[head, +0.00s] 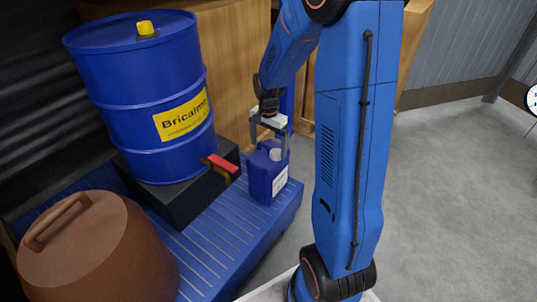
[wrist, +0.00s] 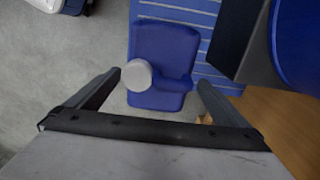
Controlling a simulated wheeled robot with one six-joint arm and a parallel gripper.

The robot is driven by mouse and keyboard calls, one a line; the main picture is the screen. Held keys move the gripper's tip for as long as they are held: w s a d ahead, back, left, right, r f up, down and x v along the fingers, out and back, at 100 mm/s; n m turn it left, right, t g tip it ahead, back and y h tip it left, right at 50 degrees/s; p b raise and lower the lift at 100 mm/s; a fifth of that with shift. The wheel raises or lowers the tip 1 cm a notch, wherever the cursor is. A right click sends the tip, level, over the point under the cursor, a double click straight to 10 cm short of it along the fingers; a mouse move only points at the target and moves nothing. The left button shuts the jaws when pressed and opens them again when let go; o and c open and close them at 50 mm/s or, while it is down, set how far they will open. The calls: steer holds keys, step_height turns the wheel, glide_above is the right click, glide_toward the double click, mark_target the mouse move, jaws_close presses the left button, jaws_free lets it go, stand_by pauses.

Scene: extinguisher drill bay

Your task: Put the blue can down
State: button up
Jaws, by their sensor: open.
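The blue can (head: 265,174) is a small jerrycan with a white cap and a white label. It stands upright on the blue slatted platform (head: 215,240), near its right end. My gripper (head: 268,145) is above the can, pointing down, with its fingers on either side of the can's top. In the wrist view the can (wrist: 163,62) lies between and beyond the two open fingertips (wrist: 157,80), with a gap to each finger visible. The can's underside is hidden.
A large blue drum (head: 145,95) with a yellow cap stands on a black block (head: 185,200) left of the can. A red-handled item (head: 222,164) sits at that block's edge. A brown lidded vessel (head: 95,250) is at front left. Grey floor at right is clear.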

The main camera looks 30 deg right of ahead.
step_height(320, 180, up, 5)
steer(key=shift+f, duration=0.1)
steer(key=s+a+r+n+t, duration=0.1)
steer(key=s+a+r+n, duration=0.2)
steer(key=s+r, duration=0.35)
steer(key=s+a+r+n+t, duration=0.1)
steer(key=s+a+r+n, duration=0.2)
steer(key=s+r, duration=0.35)
steer(key=s+a+r+n+t, duration=0.1)
steer(key=s+a+n, duration=0.1)
steer(key=s, duration=0.5)
steer(key=s+a+r+n+t, duration=0.1)
steer(key=s+n, duration=0.4)
steer(key=s, duration=0.3)
steer(key=shift+a+t, duration=0.35)
steer(key=shift+t, duration=0.05)
